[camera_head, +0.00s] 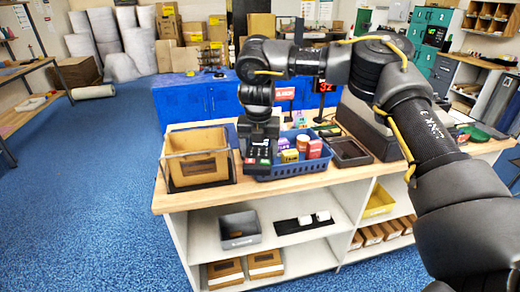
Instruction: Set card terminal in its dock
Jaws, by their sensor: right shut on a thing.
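The card terminal (258,152) is dark, with a small screen and coloured keys on its front. It stands roughly upright near the counter's front edge, between a wooden box and a blue basket. My right gripper (259,132) points down from above and is shut on its upper part. I cannot tell whether the terminal's base touches the counter or something dark below it. I cannot make out the dock clearly; it may be hidden by the terminal and gripper. My left gripper is not in view.
A wooden box in a dark frame (200,167) stands close left of the terminal. A blue basket (300,168) with small coloured goods is close right, then a dark empty tray (350,152). A red-lit display (325,86) stands behind. The counter (172,201) has little free room here.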

